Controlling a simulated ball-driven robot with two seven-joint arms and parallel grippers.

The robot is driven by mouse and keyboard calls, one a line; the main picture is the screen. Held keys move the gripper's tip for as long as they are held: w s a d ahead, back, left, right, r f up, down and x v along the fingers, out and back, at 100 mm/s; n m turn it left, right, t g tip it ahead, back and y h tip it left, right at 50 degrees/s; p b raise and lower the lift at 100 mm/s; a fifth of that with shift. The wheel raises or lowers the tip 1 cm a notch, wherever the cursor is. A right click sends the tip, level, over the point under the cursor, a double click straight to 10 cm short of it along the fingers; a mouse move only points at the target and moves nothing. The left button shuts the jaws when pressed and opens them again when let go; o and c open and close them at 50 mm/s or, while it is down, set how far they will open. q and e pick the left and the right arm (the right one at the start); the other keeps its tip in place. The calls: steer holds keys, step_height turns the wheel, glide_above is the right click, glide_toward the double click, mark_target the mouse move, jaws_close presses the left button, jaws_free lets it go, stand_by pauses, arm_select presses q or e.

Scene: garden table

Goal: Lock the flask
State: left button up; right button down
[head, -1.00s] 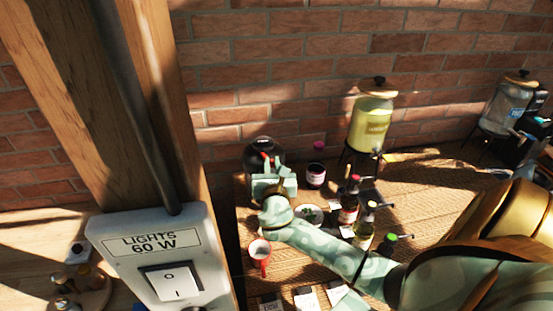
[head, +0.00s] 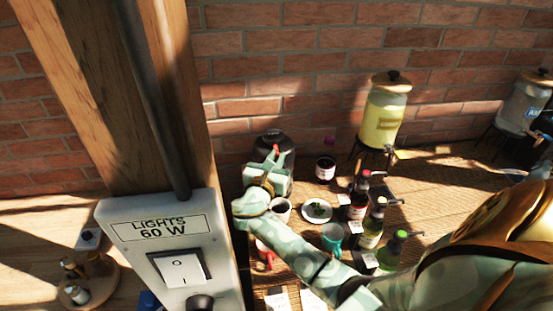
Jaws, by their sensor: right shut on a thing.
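A dark, rounded flask (head: 274,141) stands at the back left of the wooden table, by the brick wall. A small red part (head: 276,149) shows at its front. My right gripper (head: 270,165), pale green, is in front of the flask and hides its lower part. It is shut at the flask, with the red part by its fingertips. The exact contact is hidden by the gripper body. My left gripper is not in view.
A jar with a white label (head: 325,169), a saucer (head: 317,211), a teal mug (head: 333,236), a red mug (head: 263,253) and bottles (head: 370,226) crowd around my right arm. A yellow dispenser (head: 384,115) stands behind. A light switch box (head: 175,260) and wooden post border the left.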

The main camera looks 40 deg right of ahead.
steer(key=c, duration=1.4)
jaws_free()
